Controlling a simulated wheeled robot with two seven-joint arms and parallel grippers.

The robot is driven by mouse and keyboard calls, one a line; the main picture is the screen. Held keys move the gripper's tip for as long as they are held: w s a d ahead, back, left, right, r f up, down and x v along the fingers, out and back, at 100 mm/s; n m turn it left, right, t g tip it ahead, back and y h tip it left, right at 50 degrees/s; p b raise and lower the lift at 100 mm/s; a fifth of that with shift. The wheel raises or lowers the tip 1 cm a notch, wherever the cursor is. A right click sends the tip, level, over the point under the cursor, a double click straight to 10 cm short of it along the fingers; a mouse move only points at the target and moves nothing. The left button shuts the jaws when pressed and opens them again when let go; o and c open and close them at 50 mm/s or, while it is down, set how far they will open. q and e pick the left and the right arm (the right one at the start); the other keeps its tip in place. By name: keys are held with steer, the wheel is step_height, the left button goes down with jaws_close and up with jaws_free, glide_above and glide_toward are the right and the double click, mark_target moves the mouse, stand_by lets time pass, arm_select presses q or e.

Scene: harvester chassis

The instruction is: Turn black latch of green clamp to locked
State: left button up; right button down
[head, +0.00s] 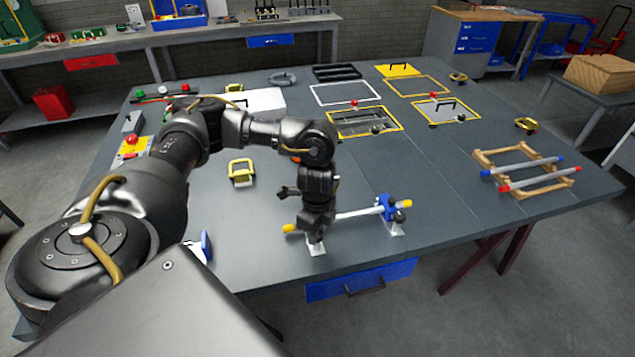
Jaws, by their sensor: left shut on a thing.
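A grey rod (356,213) with yellow ends lies across two clamp stands near the front edge of the table. The gripper covers most of that stand. Only its white base plate (317,249) shows clearly, so its green colour and the latch angle cannot be made out. My right gripper is not in view.
The grey table (440,240) is clear to the right of the rod. A wooden rack (525,172) with blue and red bars stands at the right. Yellow-framed panels (365,121) lie at the back, and a yellow-handled piece (241,172) stands left of my gripper.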

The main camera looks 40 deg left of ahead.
arm_select(q)
steer(key=shift+s+m, duration=0.1)
steer(key=shift+m, duration=0.2)
steer(key=m+p, duration=0.1)
steer(key=m, duration=0.1)
steer(key=shift+m+p, duration=0.35)
steer(key=shift+m, duration=0.05)
steer(key=m+p, duration=0.1)
steer(key=m, duration=0.3)
steer(key=shift+m, duration=0.3)
steer(key=m, duration=0.5)
steer(key=shift+f, duration=0.1)
steer(key=shift+m, duration=2.4)
steer(key=shift+s, duration=0.1)
steer(key=o, duration=1)
steer(key=shift+c, duration=0.2)
